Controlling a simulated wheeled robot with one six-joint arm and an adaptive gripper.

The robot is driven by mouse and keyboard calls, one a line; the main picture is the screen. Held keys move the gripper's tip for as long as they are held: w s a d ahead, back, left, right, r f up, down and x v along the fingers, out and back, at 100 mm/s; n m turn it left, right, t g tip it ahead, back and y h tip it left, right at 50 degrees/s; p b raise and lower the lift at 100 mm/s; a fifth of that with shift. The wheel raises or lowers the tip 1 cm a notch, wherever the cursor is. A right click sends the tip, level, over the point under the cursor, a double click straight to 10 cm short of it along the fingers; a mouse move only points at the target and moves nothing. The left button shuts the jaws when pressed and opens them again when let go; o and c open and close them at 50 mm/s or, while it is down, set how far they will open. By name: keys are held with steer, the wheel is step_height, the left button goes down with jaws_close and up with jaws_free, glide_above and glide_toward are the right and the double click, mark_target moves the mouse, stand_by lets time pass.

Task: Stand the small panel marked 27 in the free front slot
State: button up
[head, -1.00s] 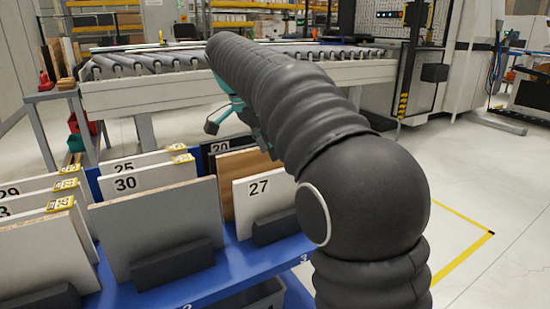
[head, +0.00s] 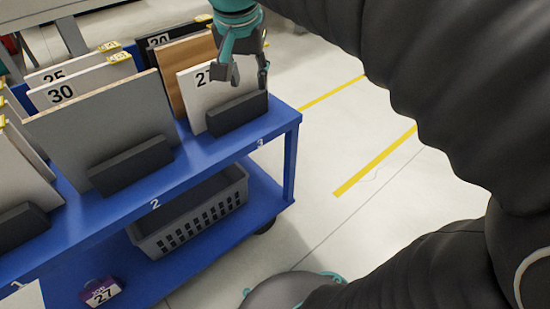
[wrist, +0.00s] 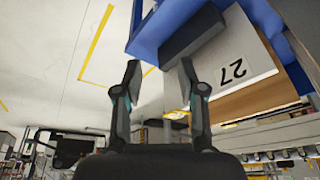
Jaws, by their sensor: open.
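The small white panel marked 27 (head: 194,98) stands near the right end of the blue cart, above the label 3. A dark block (head: 237,113) is at the foot of its front face. My gripper (head: 245,76) is open and empty, fingers pointing down, near the panel's upper right part; it overlaps the number in the head view. In the wrist view the panel (wrist: 238,80) appears inverted, right of the open fingers (wrist: 159,70), with nothing between them. I cannot make out a free front slot.
A large grey panel (head: 105,120) stands left of panel 27 behind another dark block (head: 130,165). A brown panel (head: 193,62) and several marked panels stand behind. A grey basket (head: 190,220) and a purple tag marked 27 (head: 102,292) are on the lower shelf. The floor right is clear.

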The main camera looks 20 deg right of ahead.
steer(key=s+f+n+t+y, duration=0.1)
steer(key=s+f+n, duration=0.5)
steer(key=s+f, duration=0.7)
steer(key=shift+s+d+t+y, duration=0.2)
steer(key=shift+s+t+y, duration=0.2)
steer(key=shift+s+t, duration=0.25)
steer(key=shift+a, duration=0.1)
